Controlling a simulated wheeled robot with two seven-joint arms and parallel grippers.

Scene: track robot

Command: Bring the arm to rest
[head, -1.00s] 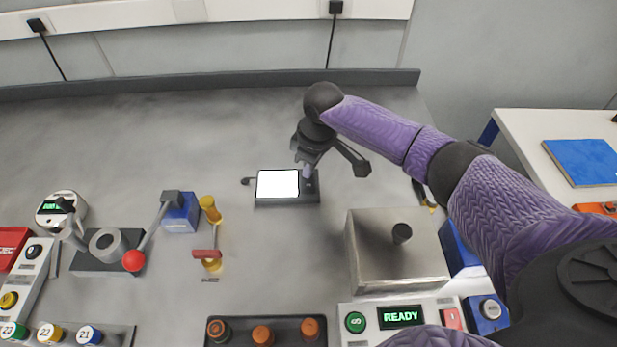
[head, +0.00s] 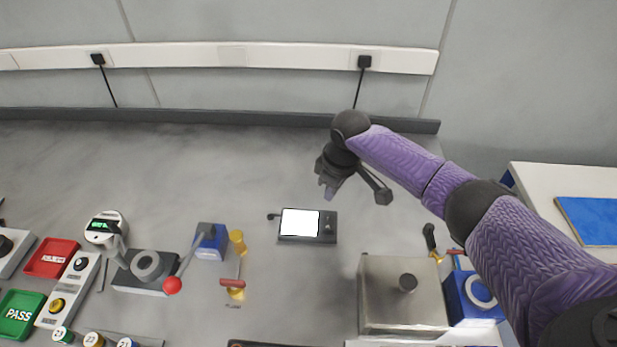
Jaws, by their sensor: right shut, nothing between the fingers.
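My right arm comes in from the right, in a purple sleeve. Its dark gripper (head: 328,190) hangs above the bench, beyond a small dark device with a bright white screen (head: 300,223). The gripper is apart from the device, and its fingers are shut with nothing between them. My left gripper does not show.
A metal box with a black knob (head: 385,300) stands at front right, beside a blue fixture (head: 466,300). A red-knobbed lever (head: 172,285), a yellow-and-red clamp (head: 235,283), and red (head: 52,258) and green PASS (head: 18,312) trays are at left. The back of the bench is clear.

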